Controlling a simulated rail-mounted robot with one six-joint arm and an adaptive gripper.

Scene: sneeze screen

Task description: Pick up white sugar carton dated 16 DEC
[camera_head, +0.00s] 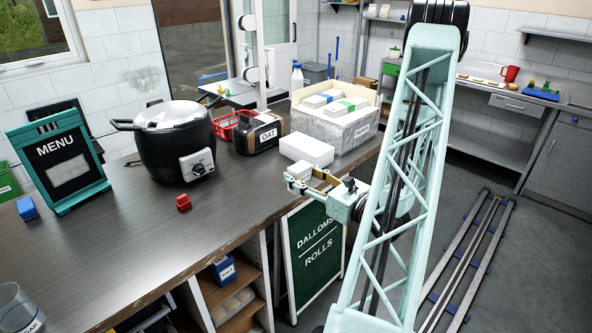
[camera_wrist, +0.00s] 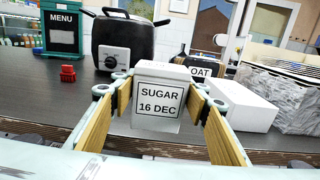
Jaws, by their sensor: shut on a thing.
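The white sugar carton (camera_wrist: 158,92) faces me in the wrist view. Its label reads SUGAR, 16 DEC, and it looks upright. My gripper (camera_wrist: 159,88) is shut on it, with one tan-padded finger at each side. In the head view my gripper (camera_head: 307,178) is at the counter's right edge. A small white top of the carton (camera_head: 299,170) shows there between the fingers. I cannot tell whether the carton's base touches the counter.
A larger white box (camera_wrist: 240,110) lies just right of the carton. Behind are a stone-patterned bin (camera_head: 335,135) with cartons, an OAT container (camera_head: 259,136) and a black cooker (camera_head: 172,140). A red block (camera_head: 183,203) lies left on the counter (camera_head: 130,240), with bare surface around it.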

